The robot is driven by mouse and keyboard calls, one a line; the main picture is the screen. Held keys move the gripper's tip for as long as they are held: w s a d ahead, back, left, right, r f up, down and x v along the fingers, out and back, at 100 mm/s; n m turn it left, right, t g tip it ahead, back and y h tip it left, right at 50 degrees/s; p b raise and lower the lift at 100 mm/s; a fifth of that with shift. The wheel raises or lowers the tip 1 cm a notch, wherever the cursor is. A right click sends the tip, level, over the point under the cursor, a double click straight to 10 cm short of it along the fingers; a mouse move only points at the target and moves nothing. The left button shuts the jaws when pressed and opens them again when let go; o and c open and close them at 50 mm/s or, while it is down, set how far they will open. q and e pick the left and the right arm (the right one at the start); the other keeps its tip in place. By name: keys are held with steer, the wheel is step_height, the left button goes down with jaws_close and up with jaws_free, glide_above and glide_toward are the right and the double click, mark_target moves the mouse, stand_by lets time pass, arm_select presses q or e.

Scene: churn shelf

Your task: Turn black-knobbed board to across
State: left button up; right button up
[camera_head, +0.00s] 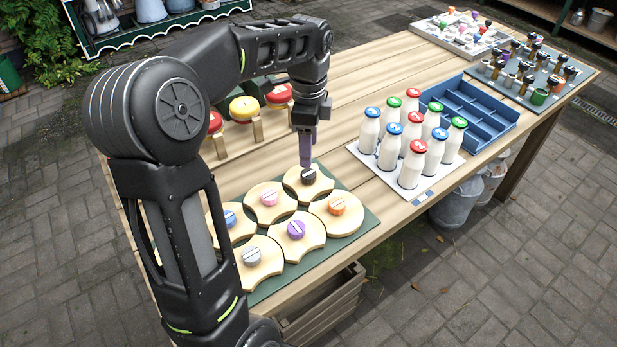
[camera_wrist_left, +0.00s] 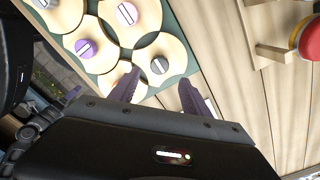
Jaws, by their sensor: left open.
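The black-knobbed board (camera_head: 294,183) is a pale wooden piece with curved edges at the far right corner of a green mat (camera_head: 345,240). Its black knob (camera_head: 308,175) carries a light line. In the left wrist view the black knob (camera_wrist_left: 159,66) shows its line slanted, ahead of the gap between my fingertips. My left gripper (camera_head: 305,163) points down just above this knob, with purple fingers. In the left wrist view the left gripper (camera_wrist_left: 157,88) has its fingers apart with nothing between them. My right gripper is not in view.
Boards with orange (camera_head: 337,206), purple (camera_head: 296,229), pink (camera_head: 269,197), blue and grey (camera_head: 251,256) knobs crowd close by. White bottles (camera_head: 412,165) on a white board and a blue crate (camera_head: 470,110) stand to the right. Red and yellow round things (camera_head: 244,108) stand behind.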

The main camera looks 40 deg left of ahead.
mark_target(309, 173)
arm_select(q)
steer(key=shift+r, duration=0.1)
step_height(309, 173, down, 8)
steer(key=shift+r+p, duration=0.1)
steer(key=shift+p, duration=0.25)
stand_by(0.3)
jaws_close()
stand_by(0.6)
